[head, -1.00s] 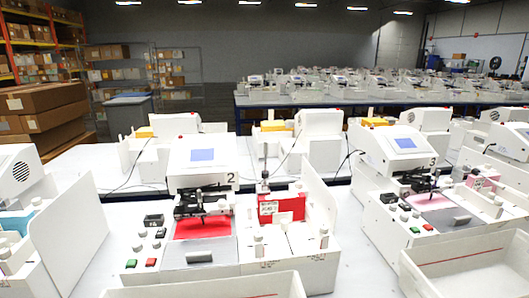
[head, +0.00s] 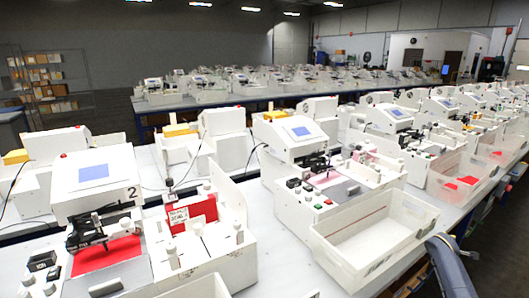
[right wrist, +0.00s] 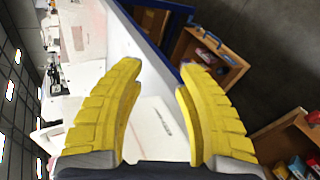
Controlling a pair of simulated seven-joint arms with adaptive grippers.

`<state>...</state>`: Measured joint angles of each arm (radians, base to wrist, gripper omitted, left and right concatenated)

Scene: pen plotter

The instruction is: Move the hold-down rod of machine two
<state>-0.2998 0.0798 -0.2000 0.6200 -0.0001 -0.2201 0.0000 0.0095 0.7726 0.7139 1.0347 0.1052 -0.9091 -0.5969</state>
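Machine two (head: 92,185), a white plotter with a blue screen and the number 2, stands at the left of the head view. A black carriage (head: 86,232) sits over its red sheet (head: 106,256), above a grey front plate (head: 108,287). To the right, a thin upright rod with a dark top (head: 170,186) stands beside a red panel with a white label (head: 196,211). I cannot tell for certain which part is the hold-down rod. In the right wrist view my right gripper (right wrist: 160,67) has two yellow fingers spread apart with nothing between them. My left gripper is out of view.
Machine three (head: 299,137) stands to the right, with an empty white bin (head: 375,232) in front of it. More machines and bins line the table rightward. The right wrist view shows a blue table edge (right wrist: 180,20) and wooden boxes (right wrist: 215,62) below it.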

